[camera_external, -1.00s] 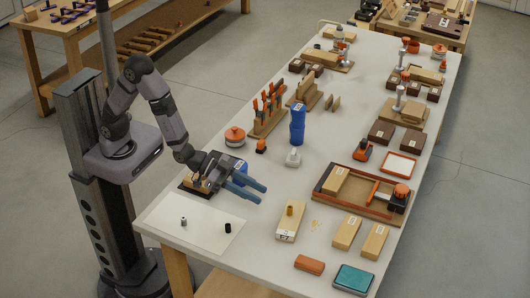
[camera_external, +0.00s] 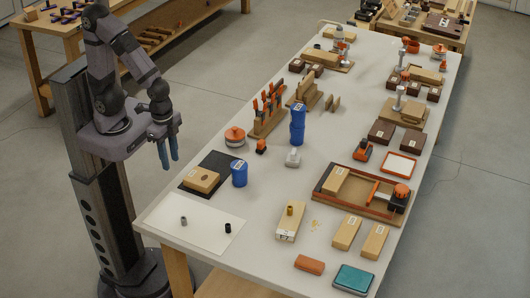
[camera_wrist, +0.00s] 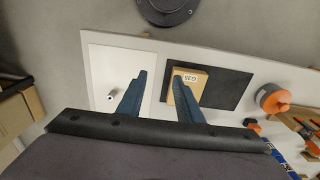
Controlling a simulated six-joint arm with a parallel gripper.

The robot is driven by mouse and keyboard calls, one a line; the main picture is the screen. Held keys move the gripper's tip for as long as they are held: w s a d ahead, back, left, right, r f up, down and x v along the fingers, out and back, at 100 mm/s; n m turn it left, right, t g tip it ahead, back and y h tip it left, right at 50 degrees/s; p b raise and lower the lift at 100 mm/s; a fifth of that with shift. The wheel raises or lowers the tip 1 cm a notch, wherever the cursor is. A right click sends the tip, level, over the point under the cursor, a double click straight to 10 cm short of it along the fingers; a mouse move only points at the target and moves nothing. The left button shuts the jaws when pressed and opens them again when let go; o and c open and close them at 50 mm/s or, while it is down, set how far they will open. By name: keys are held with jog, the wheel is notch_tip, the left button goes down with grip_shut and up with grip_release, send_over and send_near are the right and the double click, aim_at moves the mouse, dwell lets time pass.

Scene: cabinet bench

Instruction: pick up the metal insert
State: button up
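The metal insert (camera_external: 184,221) is a small silver-grey cylinder standing on the white sheet (camera_external: 202,238) at the near left of the bench. It also shows in the wrist view (camera_wrist: 111,97), left of the fingers.
A small black cylinder (camera_external: 228,228) stands on the same sheet. A wooden block (camera_external: 202,180) lies on a black mat (camera_external: 216,160), with a blue cup (camera_external: 239,174) beside it. An orange-topped round container (camera_external: 235,136) stands farther back. Space around the insert is clear.

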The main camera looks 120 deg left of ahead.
jog(key=shift+o, duration=0.4)
jog(key=shift+s+r, duration=0.25)
jog(key=shift+s, duration=0.4)
